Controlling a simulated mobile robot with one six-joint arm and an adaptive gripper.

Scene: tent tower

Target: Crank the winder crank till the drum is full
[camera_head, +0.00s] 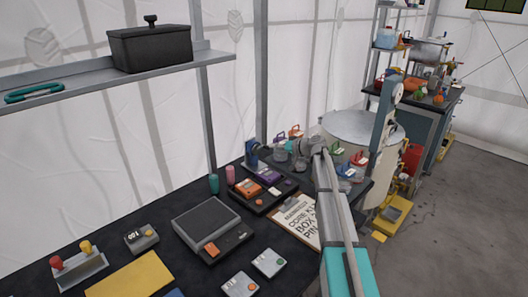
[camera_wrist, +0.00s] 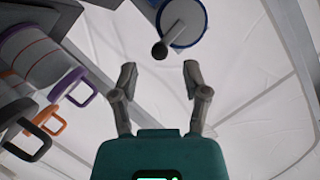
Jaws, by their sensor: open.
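The winder (camera_wrist: 184,22) shows at the top of the wrist view, with a blue rim and a pale round face. Its crank (camera_wrist: 170,42) is a thin arm ending in a dark round knob (camera_wrist: 160,50). My gripper (camera_wrist: 159,76) is open and empty, its two fingers spread wide. The knob lies beyond the fingertips, roughly in line with the gap between them, and apart from them. In the head view a small blue device (camera_head: 252,153), which looks like the winder, stands at the table's back edge, left of my arm's end. How full the drum is cannot be told.
Containers with purple, orange and black handles (camera_wrist: 78,86) hang close on the left of the wrist view. On the dark table (camera_head: 200,275) are a clipboard (camera_head: 302,232), a grey device (camera_head: 206,222) and cups. A shelf (camera_head: 130,77) runs above the left side.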

